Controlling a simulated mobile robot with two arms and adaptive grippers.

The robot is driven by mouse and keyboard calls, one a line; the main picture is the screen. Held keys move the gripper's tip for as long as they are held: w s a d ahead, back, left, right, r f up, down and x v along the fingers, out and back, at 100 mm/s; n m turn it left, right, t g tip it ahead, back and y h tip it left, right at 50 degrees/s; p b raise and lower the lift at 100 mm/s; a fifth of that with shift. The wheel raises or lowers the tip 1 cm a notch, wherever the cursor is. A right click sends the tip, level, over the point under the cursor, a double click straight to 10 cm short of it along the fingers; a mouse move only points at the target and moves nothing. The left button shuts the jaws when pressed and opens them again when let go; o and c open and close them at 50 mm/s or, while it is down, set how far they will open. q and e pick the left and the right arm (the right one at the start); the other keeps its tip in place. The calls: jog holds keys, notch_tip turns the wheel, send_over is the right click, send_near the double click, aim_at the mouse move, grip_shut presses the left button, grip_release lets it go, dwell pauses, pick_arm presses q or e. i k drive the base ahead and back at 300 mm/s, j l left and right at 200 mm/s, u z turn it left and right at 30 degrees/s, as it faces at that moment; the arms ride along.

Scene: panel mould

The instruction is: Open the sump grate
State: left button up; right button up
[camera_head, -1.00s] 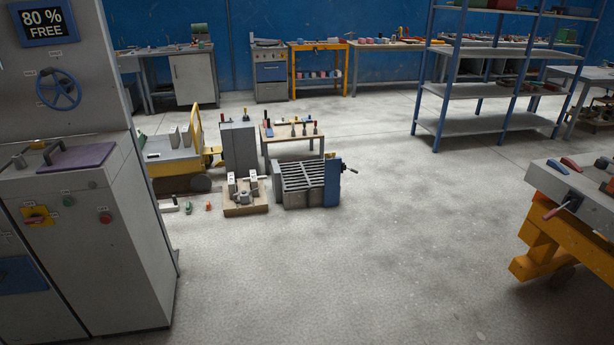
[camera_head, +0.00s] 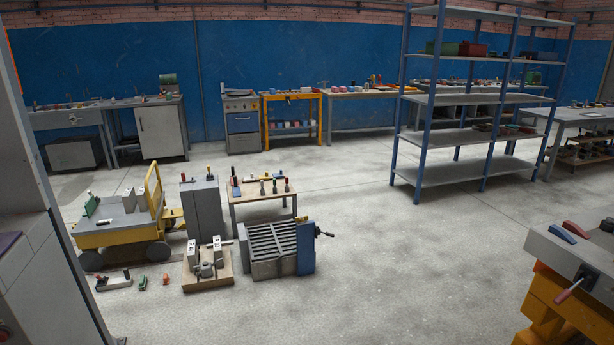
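A low grey box with a slatted, grate-like top (camera_head: 272,243) stands on the floor left of centre. I cannot tell for sure whether this is the sump grate; the slats look level and in place. Neither of my grippers shows in the head view.
A wooden block with grey fittings (camera_head: 207,270) sits left of the slatted box. Behind are a grey cabinet (camera_head: 201,207), a small table (camera_head: 261,195) and a yellow cart (camera_head: 118,234). A workbench (camera_head: 575,250) stands right, blue shelving (camera_head: 447,136) behind. The centre floor is clear.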

aim_at(274, 235)
jog(key=i+z, duration=0.4)
jog(key=i, duration=1.65)
